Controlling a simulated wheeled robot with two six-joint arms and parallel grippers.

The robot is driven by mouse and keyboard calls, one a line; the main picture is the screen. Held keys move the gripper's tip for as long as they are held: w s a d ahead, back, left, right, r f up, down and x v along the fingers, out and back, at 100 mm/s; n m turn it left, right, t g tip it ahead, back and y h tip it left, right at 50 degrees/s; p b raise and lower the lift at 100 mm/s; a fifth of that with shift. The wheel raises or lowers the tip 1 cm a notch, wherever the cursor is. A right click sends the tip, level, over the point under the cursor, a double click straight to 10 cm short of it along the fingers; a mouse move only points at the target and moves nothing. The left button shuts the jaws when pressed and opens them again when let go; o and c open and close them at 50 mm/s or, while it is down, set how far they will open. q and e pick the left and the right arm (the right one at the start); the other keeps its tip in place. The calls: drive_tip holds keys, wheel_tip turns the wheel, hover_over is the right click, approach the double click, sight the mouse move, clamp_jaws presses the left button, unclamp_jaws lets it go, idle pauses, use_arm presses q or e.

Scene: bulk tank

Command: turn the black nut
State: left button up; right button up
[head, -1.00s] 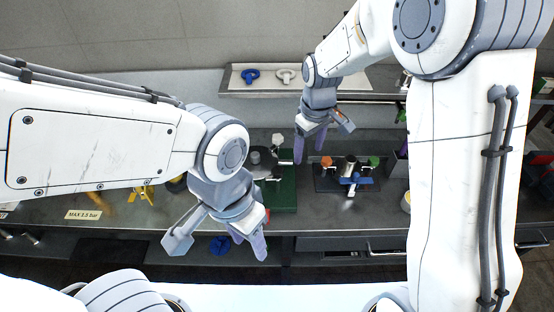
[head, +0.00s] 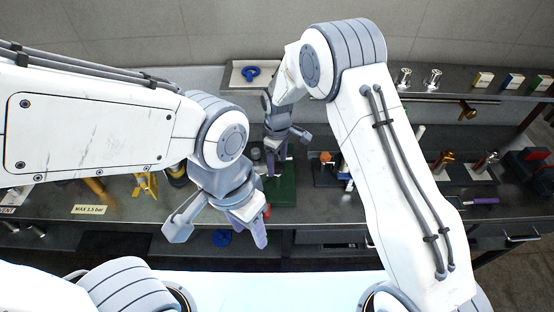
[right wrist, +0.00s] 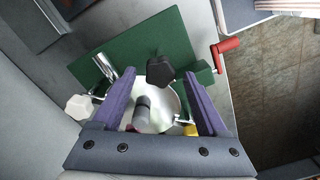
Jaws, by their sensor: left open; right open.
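The black nut (right wrist: 187,86) is a dark lobed knob over the green fixture, seen in the right wrist view. My right gripper (right wrist: 159,78) is open above the fixture. A round pale metal dish and a grey cylinder (right wrist: 142,112) show between the fingers. In the head view my right gripper (head: 286,147) is over the green base (head: 284,192) and hides the nut. My left gripper (head: 218,232) is open and empty, in front of the bench edge.
In the right wrist view, a white knob (right wrist: 79,107) and a red handle (right wrist: 226,50) flank the fixture. In the head view, a fixture with an orange knob (head: 326,157) stands to the right. A shelf holding a blue ring-shaped part (head: 250,72) runs behind.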

drive_tip(key=shift+f, duration=0.5)
drive_tip(key=shift+c, duration=0.3)
clamp_jaws()
drive_tip(key=m+b, duration=0.2)
drive_tip(key=m, duration=0.2)
drive_tip(key=m+b, duration=0.1)
drive_tip(key=m, duration=0.4)
drive_tip(key=shift+w, duration=0.1)
